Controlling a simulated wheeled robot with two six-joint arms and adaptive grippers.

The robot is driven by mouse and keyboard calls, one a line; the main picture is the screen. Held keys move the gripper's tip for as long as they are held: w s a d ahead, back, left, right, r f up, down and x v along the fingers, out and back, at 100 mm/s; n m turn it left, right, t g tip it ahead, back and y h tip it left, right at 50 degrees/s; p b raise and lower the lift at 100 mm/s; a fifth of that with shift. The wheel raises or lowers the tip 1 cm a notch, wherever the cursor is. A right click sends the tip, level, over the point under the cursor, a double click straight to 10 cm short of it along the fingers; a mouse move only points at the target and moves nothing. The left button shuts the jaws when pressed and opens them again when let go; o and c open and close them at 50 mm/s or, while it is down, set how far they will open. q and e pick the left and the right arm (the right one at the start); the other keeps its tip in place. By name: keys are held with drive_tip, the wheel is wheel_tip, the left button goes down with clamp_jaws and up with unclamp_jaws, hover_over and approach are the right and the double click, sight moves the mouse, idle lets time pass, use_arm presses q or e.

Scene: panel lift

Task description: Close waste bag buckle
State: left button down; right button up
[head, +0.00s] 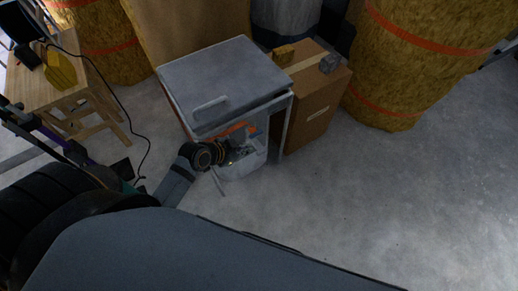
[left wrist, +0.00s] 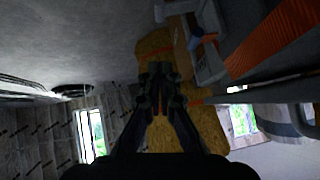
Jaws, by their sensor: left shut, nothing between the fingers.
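A white waste bag (head: 243,167) hangs in the open front of a grey metal frame with a lid. An orange strap (head: 232,129) runs along the bag's upper edge, under the lid. My left gripper (head: 245,154) is in front of the bag's opening, just below the strap; I cannot tell whether it touches the bag. In the left wrist view its fingers (left wrist: 158,88) are together and hold nothing. A wide orange strap (left wrist: 275,40) shows close by at the right of that view. I cannot make out the buckle in either view. My right gripper is not in view.
The grey lid (head: 222,78) with a handle lies over the frame. A cardboard box (head: 312,105) stands against its right side. Yellow bales with orange bands (head: 410,60) stand behind. A wooden stool (head: 75,95) with a cable is at left. The floor at right is clear.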

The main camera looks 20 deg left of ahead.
use_arm(q)
drive_tip(key=b, duration=0.2)
approach(265, 150)
drive_tip(key=w+d, duration=0.2)
drive_tip(key=w, duration=0.1)
drive_tip(key=f, duration=0.3)
drive_tip(key=shift+w, duration=0.4)
drive_tip(key=shift+f+b, duration=0.3)
drive_tip(key=shift+f, duration=0.2)
